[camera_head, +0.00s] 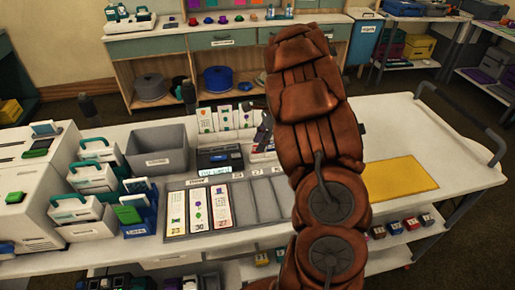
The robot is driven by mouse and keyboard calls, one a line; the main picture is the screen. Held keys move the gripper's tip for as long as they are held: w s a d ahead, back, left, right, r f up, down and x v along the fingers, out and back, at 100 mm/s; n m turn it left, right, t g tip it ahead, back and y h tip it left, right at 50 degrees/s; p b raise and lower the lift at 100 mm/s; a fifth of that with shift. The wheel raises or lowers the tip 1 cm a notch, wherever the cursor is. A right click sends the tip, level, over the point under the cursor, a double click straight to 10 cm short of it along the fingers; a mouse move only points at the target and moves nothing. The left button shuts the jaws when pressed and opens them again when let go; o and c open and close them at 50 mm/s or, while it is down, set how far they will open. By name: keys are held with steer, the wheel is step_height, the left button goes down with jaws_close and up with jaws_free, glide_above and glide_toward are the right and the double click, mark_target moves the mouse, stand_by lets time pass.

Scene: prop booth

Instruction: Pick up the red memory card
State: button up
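Three white cards lie in the left slots of a grey tray (180,234) on the white table. The left card (173,212) has green marks, the middle card (197,208) purple marks, and the right card (219,206) orange-red marks. More white cards stand upright in a row behind, one with a red-orange mark (205,120). I cannot tell which is the red memory card. My brown arm crosses the middle and hides part of the table.
A black device with a display (220,158) sits behind the tray. A grey bin (157,149), several teal-handled boxes (90,178) and a white machine (35,180) crowd the left. A yellow mat (399,179) lies on the clear right side. A dark rail (460,117) edges the table's right end.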

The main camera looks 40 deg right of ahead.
steer(key=shift+x, duration=0.8)
jaws_close()
steer(key=shift+r+b, duration=0.65)
steer(key=shift+r, duration=1.1)
steer(key=s+a+r+b, duration=0.1)
steer(key=s+a+b, duration=0.2)
steer(key=s, duration=1.1)
steer(key=a, duration=0.3)
steer(key=shift+s+a+r+b, duration=0.25)
steer(key=shift+s+a+b, duration=0.05)
steer(key=shift+a+b, duration=0.1)
